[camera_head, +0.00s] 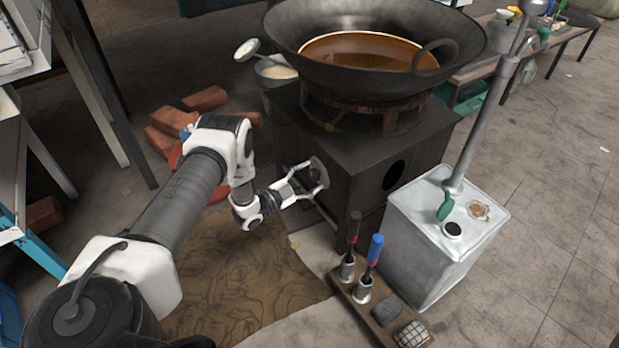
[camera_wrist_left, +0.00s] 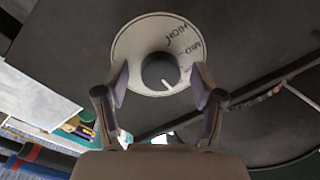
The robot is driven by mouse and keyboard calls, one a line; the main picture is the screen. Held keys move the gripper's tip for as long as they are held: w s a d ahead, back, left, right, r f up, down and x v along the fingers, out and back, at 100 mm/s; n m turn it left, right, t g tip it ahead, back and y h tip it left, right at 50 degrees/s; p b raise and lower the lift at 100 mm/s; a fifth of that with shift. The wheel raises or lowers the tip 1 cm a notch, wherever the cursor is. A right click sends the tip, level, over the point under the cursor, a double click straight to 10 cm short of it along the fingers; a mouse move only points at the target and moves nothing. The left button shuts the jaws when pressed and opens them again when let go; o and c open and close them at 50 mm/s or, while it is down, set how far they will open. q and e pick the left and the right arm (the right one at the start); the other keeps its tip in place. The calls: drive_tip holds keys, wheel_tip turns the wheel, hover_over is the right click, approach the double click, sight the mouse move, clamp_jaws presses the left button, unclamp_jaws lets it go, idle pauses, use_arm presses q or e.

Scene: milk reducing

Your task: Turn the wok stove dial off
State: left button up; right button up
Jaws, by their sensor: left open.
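The wok stove (camera_head: 345,150) is a dark box under a large wok (camera_head: 375,80) holding orange-brown liquid. Its dial is a round pale plate (camera_wrist_left: 135,50) with a dark round knob (camera_wrist_left: 160,71) in the left wrist view. HIGH and MID are printed at the plate's upper right. The knob's white mark points down and slightly right. In the head view the dial plate (camera_head: 320,172) shows edge-on on the stove's left face. My left gripper (camera_head: 306,180) is open there, its two fingers (camera_wrist_left: 161,82) on either side of the knob; contact is unclear. My right gripper is out of view.
A metal can (camera_head: 420,245) with a long-handled tool stands right of the stove. A wooden holder (camera_head: 345,285) with tools is in front. Red bricks (camera_head: 205,99) lie to the left. A brown patterned mat (camera_head: 240,275) covers the floor below my left arm.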

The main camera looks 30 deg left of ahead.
use_arm(q)
drive_tip(key=shift+s, duration=0.1)
drive_tip(key=v, duration=1.1)
drive_tip(key=shift+s+a, duration=0.25)
drive_tip(key=shift+s, duration=0.1)
